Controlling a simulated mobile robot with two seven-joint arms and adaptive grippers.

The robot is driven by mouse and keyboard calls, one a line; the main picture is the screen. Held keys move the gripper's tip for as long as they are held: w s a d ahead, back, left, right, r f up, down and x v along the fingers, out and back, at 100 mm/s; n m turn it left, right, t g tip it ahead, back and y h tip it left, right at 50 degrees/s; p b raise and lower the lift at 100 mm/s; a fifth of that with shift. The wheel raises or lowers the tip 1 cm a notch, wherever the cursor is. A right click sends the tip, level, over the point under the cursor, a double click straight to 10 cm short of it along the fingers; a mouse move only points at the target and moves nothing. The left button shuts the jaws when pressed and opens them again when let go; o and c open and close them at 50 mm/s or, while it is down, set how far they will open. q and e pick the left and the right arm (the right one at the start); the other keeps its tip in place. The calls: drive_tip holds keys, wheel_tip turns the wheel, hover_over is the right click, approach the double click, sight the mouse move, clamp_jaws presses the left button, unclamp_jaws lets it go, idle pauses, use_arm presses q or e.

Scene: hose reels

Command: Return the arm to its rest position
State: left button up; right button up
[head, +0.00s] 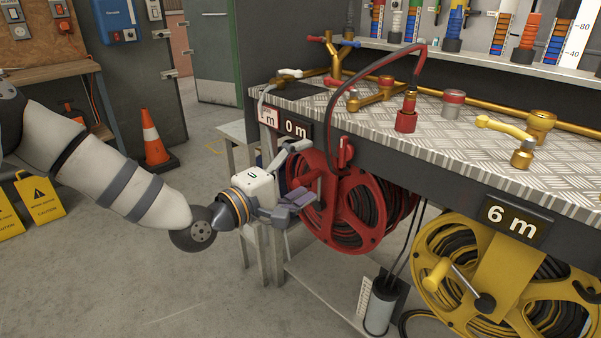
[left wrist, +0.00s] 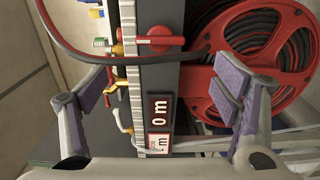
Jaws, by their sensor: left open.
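My left arm (head: 115,180) reaches in from the left in the head view. Its gripper (head: 306,172) is in front of the red hose reel (head: 370,225), near the bench's left corner. In the left wrist view the gripper's two fingers (left wrist: 165,92) are spread wide apart with nothing held between them. The red reel (left wrist: 280,25) shows behind the right finger there, and the "0 m" sign (left wrist: 158,111) lies between the fingers. In the head view the gripper is just below the "0 m" sign (head: 296,129); I cannot tell whether it touches the reel. My right gripper is not in view.
The metal-topped bench (head: 460,130) carries brass pipes and valves. A red hose (head: 335,90) arches over its edge. A yellow reel (head: 500,280) hangs under the "6 m" sign (head: 513,217). An orange cone (head: 153,140) stands behind my arm. The floor at lower left is clear.

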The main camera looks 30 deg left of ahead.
use_arm(q)
drive_tip(key=shift+s+a, duration=0.2)
drive_tip(key=shift+s, duration=0.35)
